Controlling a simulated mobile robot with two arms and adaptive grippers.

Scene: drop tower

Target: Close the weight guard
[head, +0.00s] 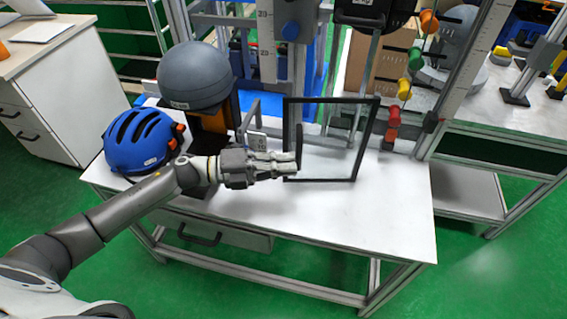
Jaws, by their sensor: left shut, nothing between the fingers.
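What looks like the weight guard (368,140) is a black-framed clear panel standing upright above the white table in the head view. Its frame is seen nearly face-on, and the tower shows through it. I cannot tell how far its swing is from the shut position. My left gripper (290,165) is shut and empty, with its fingers pointing right at the lower left side of the frame. The fingertips overlap the frame's left edge in the picture; whether they touch it is unclear. My right gripper is out of view.
A blue helmet (140,138) and a grey ball-shaped weight (194,76) are left of the guard, close behind my left arm. Coloured pieces (404,88) hang on the tower at the right. The white table (395,215) is clear at its front right.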

